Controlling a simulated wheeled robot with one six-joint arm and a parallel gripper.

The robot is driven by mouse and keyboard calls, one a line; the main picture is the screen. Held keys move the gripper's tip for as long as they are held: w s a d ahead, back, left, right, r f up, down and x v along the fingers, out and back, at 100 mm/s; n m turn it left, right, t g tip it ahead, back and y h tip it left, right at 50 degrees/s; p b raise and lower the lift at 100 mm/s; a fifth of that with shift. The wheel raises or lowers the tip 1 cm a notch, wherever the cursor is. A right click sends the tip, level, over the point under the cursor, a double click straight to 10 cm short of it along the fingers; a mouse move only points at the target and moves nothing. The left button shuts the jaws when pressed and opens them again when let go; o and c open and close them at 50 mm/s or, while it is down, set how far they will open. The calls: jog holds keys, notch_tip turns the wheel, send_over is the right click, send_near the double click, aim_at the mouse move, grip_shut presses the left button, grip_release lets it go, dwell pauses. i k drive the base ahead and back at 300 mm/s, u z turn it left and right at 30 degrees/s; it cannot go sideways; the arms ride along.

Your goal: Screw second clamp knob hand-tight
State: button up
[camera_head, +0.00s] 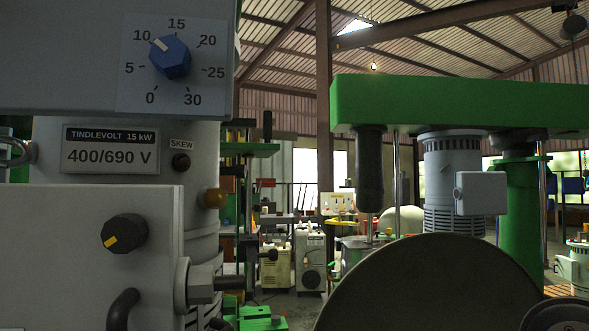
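No part that I can surely name as the second clamp knob shows in the head view. A black round knob (124,233) with a yellow mark sits on the grey box (60,270) at the near left; I cannot tell whether it is a clamp knob. A grey flanged fitting with a hexagonal end (203,284) sticks out from the right side of this box. My gripper is not in view. A large dark disc (430,290) fills the lower right and hides what lies behind it; I cannot tell what it belongs to.
A grey machine with a blue dial (170,57) and a voltage plate (110,148) stands close at left. A green machine head (450,105) with a grey motor (453,180) spans the right. Grey cabinets (310,262) stand farther back, between them.

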aim_at(241, 171)
jog(key=z, duration=0.7)
jog(key=i, duration=2.05)
jog(key=u, duration=0.4)
